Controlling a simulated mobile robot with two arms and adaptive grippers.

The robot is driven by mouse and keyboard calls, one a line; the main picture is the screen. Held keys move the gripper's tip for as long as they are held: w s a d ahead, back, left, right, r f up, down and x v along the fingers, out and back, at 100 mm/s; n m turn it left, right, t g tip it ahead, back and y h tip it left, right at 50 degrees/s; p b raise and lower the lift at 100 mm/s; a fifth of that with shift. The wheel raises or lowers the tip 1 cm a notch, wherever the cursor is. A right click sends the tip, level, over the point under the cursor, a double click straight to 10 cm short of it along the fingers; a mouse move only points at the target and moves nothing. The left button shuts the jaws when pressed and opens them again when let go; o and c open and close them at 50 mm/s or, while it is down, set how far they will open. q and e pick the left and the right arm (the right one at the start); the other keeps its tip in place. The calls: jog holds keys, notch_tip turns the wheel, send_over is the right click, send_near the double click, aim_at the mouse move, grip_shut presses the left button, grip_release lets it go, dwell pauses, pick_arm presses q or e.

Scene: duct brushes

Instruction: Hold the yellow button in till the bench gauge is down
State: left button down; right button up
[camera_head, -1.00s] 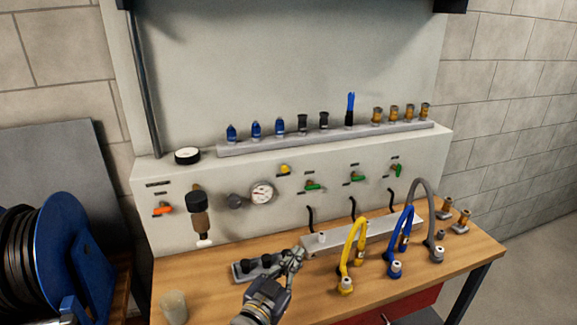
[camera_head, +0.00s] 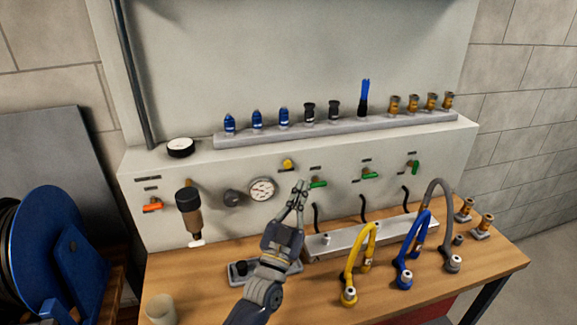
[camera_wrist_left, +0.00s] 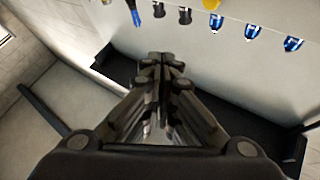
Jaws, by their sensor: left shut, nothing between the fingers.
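The yellow button (camera_head: 288,165) sits on the upright front panel, above and right of the round white-faced bench gauge (camera_head: 262,190). The gauge's needle is too small to read. My left gripper (camera_head: 299,184) is shut and empty. In the head view its tips are just below and right of the button, with a gap in the picture. In the left wrist view the shut fingers (camera_wrist_left: 160,58) point toward the panel, and a yellow piece that looks like the button (camera_wrist_left: 211,4) is cut by the top edge. My right gripper is not in view.
Green-handled valves (camera_head: 317,184) are close right of my fingertips. A dark regulator (camera_head: 188,205) and orange valve (camera_head: 152,206) are at left. Yellow (camera_head: 350,262), blue and grey hoses arch over the bench at right. A rail (camera_head: 350,126) of fittings runs above.

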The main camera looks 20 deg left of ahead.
aim_at(288, 164)
pick_arm(q)
jog(key=w+a+b, duration=0.4)
jog(key=w+a, duration=0.1)
jog(key=w, duration=0.2)
jog(key=shift+w+b, duration=0.15)
jog(key=shift+b, duration=0.25)
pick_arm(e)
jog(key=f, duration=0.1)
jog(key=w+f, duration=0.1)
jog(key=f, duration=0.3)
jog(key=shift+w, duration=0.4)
pick_arm(q)
jog(key=shift+d, duration=0.1)
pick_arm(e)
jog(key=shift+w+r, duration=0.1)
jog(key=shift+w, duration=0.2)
pick_arm(q)
jog(key=shift+w, duration=0.1)
jog(key=shift+w+a, duration=0.25)
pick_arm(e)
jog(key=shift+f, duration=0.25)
